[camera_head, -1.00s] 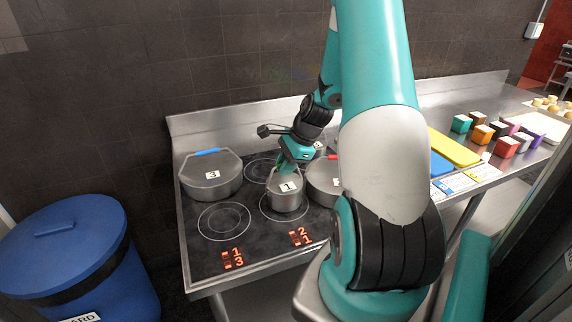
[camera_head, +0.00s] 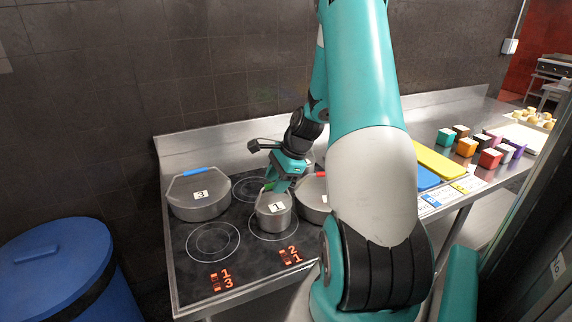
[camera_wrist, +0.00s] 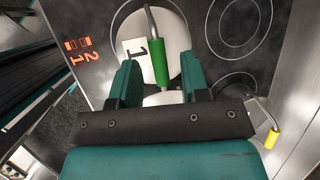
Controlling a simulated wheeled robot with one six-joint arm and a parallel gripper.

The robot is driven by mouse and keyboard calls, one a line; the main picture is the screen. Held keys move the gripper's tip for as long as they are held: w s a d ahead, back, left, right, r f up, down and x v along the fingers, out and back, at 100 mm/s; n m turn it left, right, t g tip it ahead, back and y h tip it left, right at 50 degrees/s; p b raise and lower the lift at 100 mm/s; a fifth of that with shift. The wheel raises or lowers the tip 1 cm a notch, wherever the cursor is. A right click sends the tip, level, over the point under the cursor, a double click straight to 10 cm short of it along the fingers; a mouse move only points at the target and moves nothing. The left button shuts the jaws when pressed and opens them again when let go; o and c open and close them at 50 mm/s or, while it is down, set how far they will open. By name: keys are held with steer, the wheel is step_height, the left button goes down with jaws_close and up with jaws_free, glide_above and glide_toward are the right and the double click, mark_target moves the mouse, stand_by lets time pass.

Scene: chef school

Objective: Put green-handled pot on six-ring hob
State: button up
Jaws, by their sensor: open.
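The green-handled pot (camera_head: 272,218), a grey lidded pot labelled 1, stands upright on the front middle ring of the black six-ring hob (camera_head: 190,268). In the wrist view its round lid (camera_wrist: 178,34) shows with the green handle (camera_wrist: 161,64) on top. My gripper (camera_wrist: 161,80) is open, with one finger on each side of the handle and visible gaps between. In the head view my gripper (camera_head: 280,184) is just above the pot's lid. The pot's base is hidden in the wrist view.
A blue-handled pot (camera_head: 199,200) labelled 3 stands at the hob's left, and a red-handled pot (camera_head: 310,203) close to the right of the green-handled one, partly behind my arm. The front left ring (camera_head: 212,243) is bare. A blue bin (camera_head: 50,275) stands left.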

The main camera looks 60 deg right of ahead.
steer(key=b+v, duration=0.1)
steer(key=v, duration=0.9)
steer(key=w+a+r+n+g+y, duration=0.1)
steer(key=w+a+r+n, duration=0.15)
steer(key=a+n, duration=0.8)
steer(key=w+a+r+n+g, duration=0.1)
steer(key=a+r+n, duration=0.3)
steer(key=a, duration=1.1)
steer(key=s+a+n+g, duration=0.2)
steer(key=s+a+n, duration=1.2)
steer(key=a+n, duration=0.1)
steer(key=shift+s+a+n, duration=0.2)
steer(key=shift+a+n, duration=0.2)
steer(key=shift+n, duration=0.35)
steer(key=shift+f+b, duration=0.1)
steer(key=shift+b, duration=0.2)
steer(key=shift+a, duration=0.1)
